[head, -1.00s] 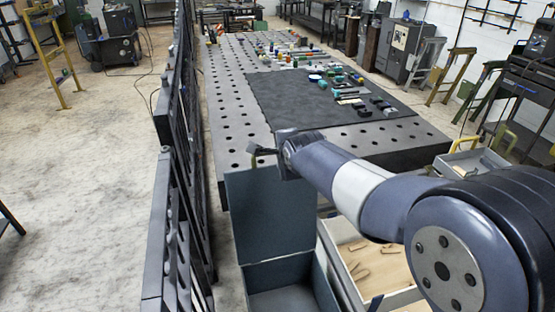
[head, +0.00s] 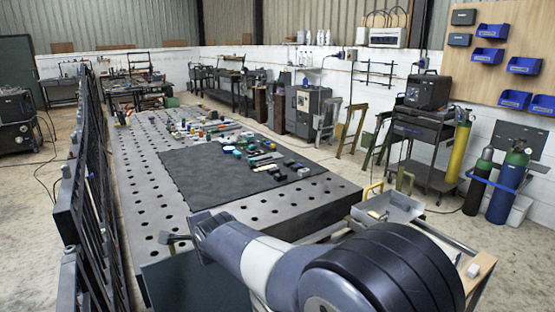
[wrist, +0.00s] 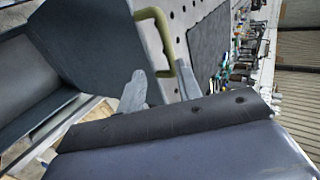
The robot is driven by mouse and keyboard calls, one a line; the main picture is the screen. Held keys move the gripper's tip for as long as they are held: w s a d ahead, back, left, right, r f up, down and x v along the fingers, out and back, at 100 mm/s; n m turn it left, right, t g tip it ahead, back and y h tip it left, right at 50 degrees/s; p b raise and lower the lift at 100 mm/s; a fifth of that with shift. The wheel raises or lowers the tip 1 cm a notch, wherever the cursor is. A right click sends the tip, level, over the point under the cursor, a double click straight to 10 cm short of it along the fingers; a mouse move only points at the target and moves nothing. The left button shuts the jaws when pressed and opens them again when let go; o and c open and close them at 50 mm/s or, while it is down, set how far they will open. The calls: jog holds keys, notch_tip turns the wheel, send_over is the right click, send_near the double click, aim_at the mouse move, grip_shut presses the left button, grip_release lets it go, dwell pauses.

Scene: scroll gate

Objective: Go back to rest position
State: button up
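My gripper (wrist: 160,82) shows its two grey fingers spread apart in the wrist view, with nothing seen held between them. In the head view my gripper (head: 174,239) is over the near left end of the perforated table, beside a dark blue-grey raised panel (head: 180,283). The panel (wrist: 95,45) also fills the upper left of the wrist view. An olive handle (wrist: 153,14) stands at the panel's edge, just past the fingertips. Whether a finger touches it I cannot tell. My arm hides part of the table's near end.
The perforated table (head: 140,170) carries a black mat (head: 210,185) with several small parts. A dark metal gate (head: 85,205) runs along the left. A grey tray (head: 395,207) and gas cylinders (head: 508,185) stand on the right. Bare floor lies at far left.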

jog(key=p+x, duration=0.1)
jog(key=x, duration=0.5)
jog(key=shift+w, duration=0.15)
jog(key=shift+f, duration=0.15)
